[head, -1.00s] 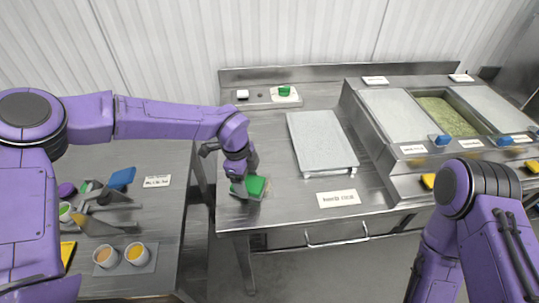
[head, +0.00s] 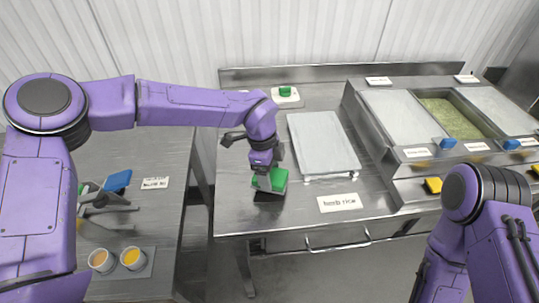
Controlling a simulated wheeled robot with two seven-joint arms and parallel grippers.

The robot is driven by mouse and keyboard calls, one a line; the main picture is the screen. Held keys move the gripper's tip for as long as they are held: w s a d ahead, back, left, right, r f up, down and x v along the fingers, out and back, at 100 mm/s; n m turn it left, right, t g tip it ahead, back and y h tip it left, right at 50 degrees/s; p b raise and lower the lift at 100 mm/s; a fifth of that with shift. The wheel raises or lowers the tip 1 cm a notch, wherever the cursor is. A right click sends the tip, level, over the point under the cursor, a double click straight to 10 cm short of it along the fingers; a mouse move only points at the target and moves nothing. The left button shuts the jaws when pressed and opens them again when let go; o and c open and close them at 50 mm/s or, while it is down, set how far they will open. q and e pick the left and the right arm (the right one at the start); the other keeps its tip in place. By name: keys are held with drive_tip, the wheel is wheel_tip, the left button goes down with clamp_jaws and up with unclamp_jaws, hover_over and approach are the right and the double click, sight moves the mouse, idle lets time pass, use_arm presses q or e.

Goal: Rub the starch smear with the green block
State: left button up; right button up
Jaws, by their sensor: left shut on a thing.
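The green block (head: 279,176) is held by my left gripper (head: 268,178) at the front left of the steel table (head: 240,213), left of the raised grey tray. The left gripper is shut on the block from above. A dark strip shows under the block; I cannot tell whether the block touches the table. The starch smear cannot be made out; the block and gripper may hide it. My right arm (head: 480,215) is at the lower right, and its gripper is out of the frame.
A raised grey tray (head: 322,143) stands right of the block, with a "herb rice" card (head: 339,202) in front. A small tray with another green piece (head: 285,90) lies at the back. A rice well (head: 455,117) is at right. Two small cups (head: 132,258) stand on the left table.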

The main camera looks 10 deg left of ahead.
use_arm(q)
drive_tip(key=shift+r, duration=0.7)
wheel_tip(320, 180, up, 2)
drive_tip(key=shift+w+r+p, duration=0.1)
drive_tip(key=shift+p, duration=0.8)
drive_tip(key=shift+r+p, duration=0.35)
drive_tip(key=shift+r, duration=0.3)
drive_tip(key=shift+f, duration=0.1)
